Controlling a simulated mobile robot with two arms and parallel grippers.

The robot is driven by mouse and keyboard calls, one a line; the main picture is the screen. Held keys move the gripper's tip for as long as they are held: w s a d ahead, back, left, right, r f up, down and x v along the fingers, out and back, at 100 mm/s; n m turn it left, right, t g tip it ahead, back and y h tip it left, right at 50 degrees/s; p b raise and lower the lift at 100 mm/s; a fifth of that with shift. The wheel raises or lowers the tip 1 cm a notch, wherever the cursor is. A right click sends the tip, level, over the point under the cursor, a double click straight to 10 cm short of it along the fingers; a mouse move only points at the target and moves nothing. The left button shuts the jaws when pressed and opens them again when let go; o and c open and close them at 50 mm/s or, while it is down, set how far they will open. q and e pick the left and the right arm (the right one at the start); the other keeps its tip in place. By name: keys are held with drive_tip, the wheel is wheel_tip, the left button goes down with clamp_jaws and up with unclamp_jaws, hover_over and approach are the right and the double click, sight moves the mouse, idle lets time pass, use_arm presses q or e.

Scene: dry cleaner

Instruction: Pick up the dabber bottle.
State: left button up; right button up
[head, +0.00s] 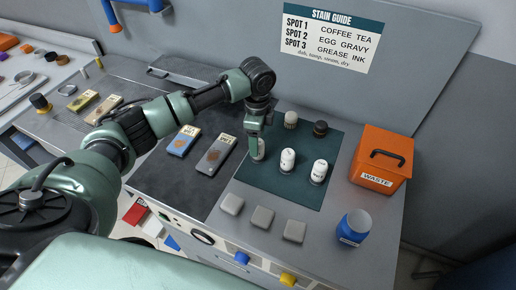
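Three small white bottles stand in a row on a dark green mat (255,189) in the head view. The left one (260,154) is partly hidden by my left gripper (257,148); the middle one (287,162) and the right one (319,171) stand free. Which is the dabber bottle is not clear from their small labels. My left gripper points down, with its fingers at the left bottle. Whether the fingers are closed on it cannot be told. My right gripper is not in view.
A cream-topped item (291,119) and a dark-topped item (320,129) stand behind the bottles. An orange waste box (383,160) and a blue tub (355,228) are at the right. Several grey blocks (262,217) lie in front.

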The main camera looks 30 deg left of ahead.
use_arm(q)
drive_tip(key=shift+f, duration=1.5)
clamp_jaws()
drive_tip(key=shift+w+r, duration=0.1)
drive_tip(key=shift+r, duration=0.05)
